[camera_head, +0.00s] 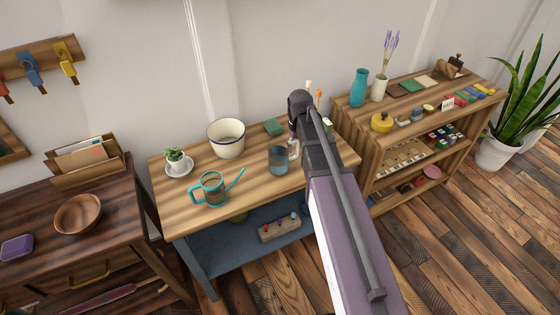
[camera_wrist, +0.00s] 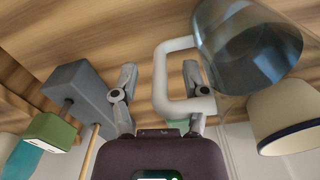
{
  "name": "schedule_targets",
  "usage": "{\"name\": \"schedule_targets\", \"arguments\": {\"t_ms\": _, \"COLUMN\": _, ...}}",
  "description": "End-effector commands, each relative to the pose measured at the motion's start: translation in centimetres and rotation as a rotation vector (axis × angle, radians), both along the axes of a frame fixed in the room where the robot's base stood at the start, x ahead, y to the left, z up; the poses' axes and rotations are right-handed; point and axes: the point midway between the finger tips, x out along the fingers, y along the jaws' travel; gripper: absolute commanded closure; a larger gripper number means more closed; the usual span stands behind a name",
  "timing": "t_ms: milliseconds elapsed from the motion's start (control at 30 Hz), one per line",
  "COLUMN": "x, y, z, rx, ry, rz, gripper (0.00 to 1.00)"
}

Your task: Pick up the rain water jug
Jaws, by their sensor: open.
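The rain water jug (camera_head: 278,161) is a clear jug with bluish water and a pale handle. It stands on the middle wooden table, just left of my arm. In the wrist view the jug (camera_wrist: 250,45) appears upside down at upper right, its handle (camera_wrist: 161,78) reaching left. My gripper (camera_wrist: 159,74) is open, with one finger on each side of the handle's upright bar in the picture. I cannot tell whether either finger touches it. In the head view my arm hides the gripper.
A teal watering can (camera_head: 212,189), a cream pot (camera_head: 227,139) and a small plant (camera_head: 175,159) on a saucer share the table. A grey block (camera_wrist: 80,90) and green-headed item (camera_wrist: 48,132) are close to my gripper. A shelf (camera_head: 350,116) stands to the right.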

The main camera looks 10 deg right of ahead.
Motion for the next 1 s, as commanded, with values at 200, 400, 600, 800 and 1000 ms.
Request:
{"name": "schedule_targets", "arguments": {"t_ms": 200, "x": 0.00, "y": -0.01, "z": 0.01, "rx": 0.000, "ry": 0.000, "rz": 0.000, "gripper": 0.42}}
{"name": "schedule_targets", "arguments": {"t_ms": 400, "x": 0.00, "y": -0.01, "z": 0.01, "rx": 0.000, "ry": 0.000, "rz": 0.000, "gripper": 0.42}}
{"name": "schedule_targets", "arguments": {"t_ms": 600, "x": 0.00, "y": -0.01, "z": 0.01, "rx": 0.000, "ry": 0.000, "rz": 0.000, "gripper": 0.60}}
{"name": "schedule_targets", "arguments": {"t_ms": 800, "x": 0.00, "y": 0.00, "z": 0.00, "rx": 0.000, "ry": 0.000, "rz": 0.000, "gripper": 1.00}}
{"name": "schedule_targets", "arguments": {"t_ms": 1000, "x": 0.00, "y": 0.03, "z": 0.01, "rx": 0.001, "ry": 0.000, "rz": 0.000, "gripper": 1.00}}
